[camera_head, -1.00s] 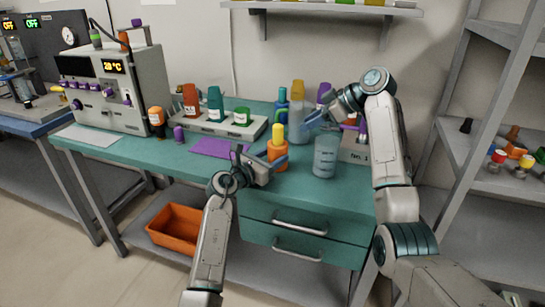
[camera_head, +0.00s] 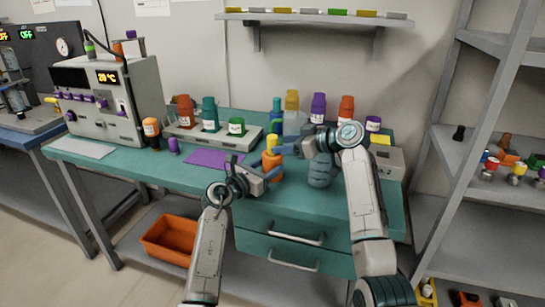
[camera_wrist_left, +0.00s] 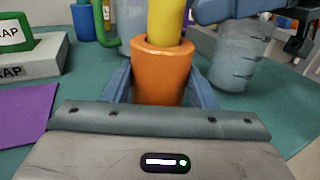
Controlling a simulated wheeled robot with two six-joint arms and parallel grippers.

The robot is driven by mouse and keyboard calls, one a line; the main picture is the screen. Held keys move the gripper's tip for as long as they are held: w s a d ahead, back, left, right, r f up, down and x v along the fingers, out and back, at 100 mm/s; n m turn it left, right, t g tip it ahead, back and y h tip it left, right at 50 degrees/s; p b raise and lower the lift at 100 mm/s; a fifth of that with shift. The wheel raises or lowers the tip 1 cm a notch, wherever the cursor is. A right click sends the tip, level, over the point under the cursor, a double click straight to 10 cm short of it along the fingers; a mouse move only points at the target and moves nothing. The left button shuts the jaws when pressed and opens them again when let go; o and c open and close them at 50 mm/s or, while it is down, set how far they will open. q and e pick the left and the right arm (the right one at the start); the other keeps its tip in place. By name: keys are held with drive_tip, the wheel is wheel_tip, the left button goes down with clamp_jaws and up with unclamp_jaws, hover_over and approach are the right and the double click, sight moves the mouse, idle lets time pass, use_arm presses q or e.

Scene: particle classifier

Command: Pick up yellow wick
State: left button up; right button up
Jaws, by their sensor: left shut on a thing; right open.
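The yellow wick (camera_head: 271,143) stands upright in the top of an orange burner body (camera_head: 272,164). In the left wrist view the yellow wick (camera_wrist_left: 164,22) comes out of the round opening of the orange body (camera_wrist_left: 161,72). My left gripper (camera_head: 268,175) is shut around the orange body, one finger on each side, above the teal table. My right gripper (camera_head: 284,149) is open, just right of the yellow wick at about its height. One blue right finger (camera_wrist_left: 228,10) shows at the top of the left wrist view. Whether it touches the wick, I cannot tell.
A clear beaker (camera_head: 319,174) stands close to the right, below my right arm. A rack with labelled bottles (camera_head: 209,114) and a purple mat (camera_head: 213,158) lie to the left. Several bottles (camera_head: 318,107) stand behind. The teal table (camera_head: 120,168) is clear at front left.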

sight(268, 146)
drive_tip(key=shift+s+a+x, duration=0.1)
drive_tip(key=shift+s+x, duration=0.05)
drive_tip(key=shift+x, duration=1.45)
drive_tip(key=shift+s+a+x, duration=0.1)
drive_tip(key=shift+s+x, duration=0.1)
drive_tip(key=shift+x, duration=1.35)
drive_tip(key=shift+c, duration=0.4)
drive_tip(key=c, duration=1)
